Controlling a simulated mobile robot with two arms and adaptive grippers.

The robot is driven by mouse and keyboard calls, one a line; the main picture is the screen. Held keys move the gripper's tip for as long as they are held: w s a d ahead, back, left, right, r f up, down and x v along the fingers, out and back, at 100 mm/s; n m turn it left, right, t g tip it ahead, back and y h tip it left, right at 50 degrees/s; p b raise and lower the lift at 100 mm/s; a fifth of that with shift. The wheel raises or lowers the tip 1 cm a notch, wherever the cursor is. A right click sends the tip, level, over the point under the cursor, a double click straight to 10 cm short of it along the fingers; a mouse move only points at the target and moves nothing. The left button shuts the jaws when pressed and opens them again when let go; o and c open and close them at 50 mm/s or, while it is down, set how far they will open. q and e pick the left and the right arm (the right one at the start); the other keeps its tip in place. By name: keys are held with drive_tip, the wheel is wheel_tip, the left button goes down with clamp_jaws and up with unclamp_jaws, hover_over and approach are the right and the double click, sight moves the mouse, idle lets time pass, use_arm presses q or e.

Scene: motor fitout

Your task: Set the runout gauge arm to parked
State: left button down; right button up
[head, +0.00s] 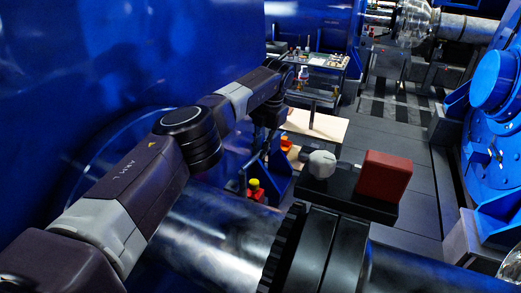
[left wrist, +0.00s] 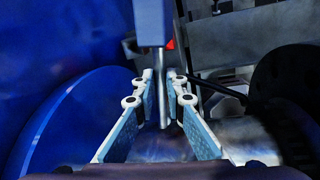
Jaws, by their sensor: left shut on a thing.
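My left gripper (head: 268,117) reaches over the large steel shaft from the left, partly hidden by its own wrist in the head view. In the left wrist view the gripper (left wrist: 161,82) has its two fingers closed on a thin upright grey bar, which looks like the runout gauge arm (left wrist: 163,105). A blue-grey upright part (left wrist: 152,22) stands just beyond the fingertips. In the head view a blue bracket (head: 279,174) stands below the gripper; whether it carries the gauge arm cannot be told. My right gripper is in neither view.
The steel shaft (head: 215,232) with a black toothed collar (head: 318,250) crosses the foreground. A red block (head: 384,175) and a pale knob (head: 322,164) sit on a black base. A blue wall (head: 120,60) rises at left. A cart (head: 318,62) and open floor (head: 400,108) lie beyond.

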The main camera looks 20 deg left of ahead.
use_arm(q)
drive_tip(key=shift+w+a+r+n, duration=0.1)
drive_tip(key=shift+a+n, duration=0.15)
drive_tip(key=shift+n, duration=0.05)
drive_tip(key=c, duration=2)
unclamp_jaws()
drive_tip(key=shift+o, duration=0.2)
wheel_tip(320, 180, up, 12)
drive_tip(key=d, duration=0.2)
drive_tip(key=shift+s+d+f, duration=0.15)
drive_tip(key=shift+s+f, duration=0.05)
drive_tip(key=shift+s, duration=0.05)
